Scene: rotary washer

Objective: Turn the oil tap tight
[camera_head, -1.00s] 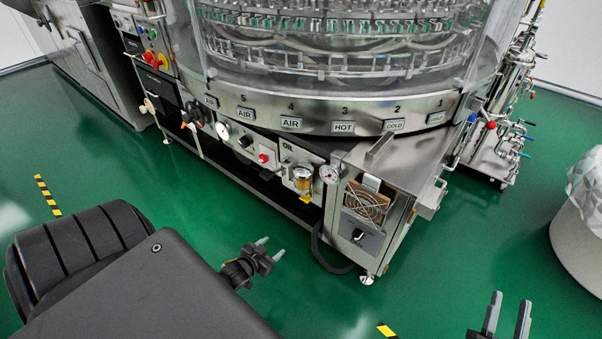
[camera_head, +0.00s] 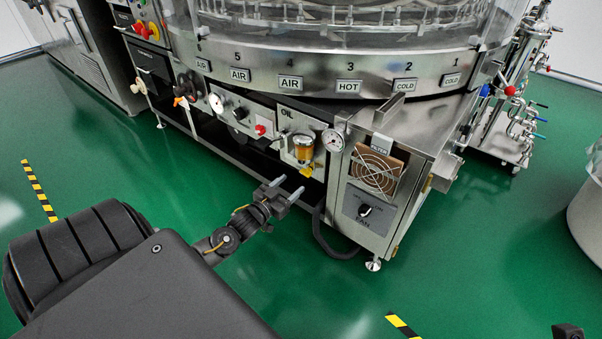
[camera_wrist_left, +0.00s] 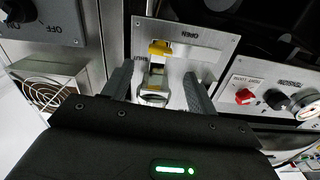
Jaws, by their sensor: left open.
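The oil tap is the small yellow piece (camera_head: 306,171) under the amber oil cup (camera_head: 303,150) on the panel marked OIL. In the left wrist view the yellow tap (camera_wrist_left: 160,48) and the cup (camera_wrist_left: 154,84) show upside down, in line with the gap between my fingers. My left gripper (camera_head: 292,187) is open and empty, just below and left of the tap in the head view. It appears apart from the tap; its fingers also show in the wrist view (camera_wrist_left: 160,88). A dark part of my right gripper (camera_head: 568,332) shows at the bottom right; its fingers cannot be made out.
A round gauge (camera_head: 332,140) and a fan grille (camera_head: 375,171) with a dark knob (camera_head: 364,210) sit right of the tap. A black hose (camera_head: 325,235) hangs below. The green floor in front is clear.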

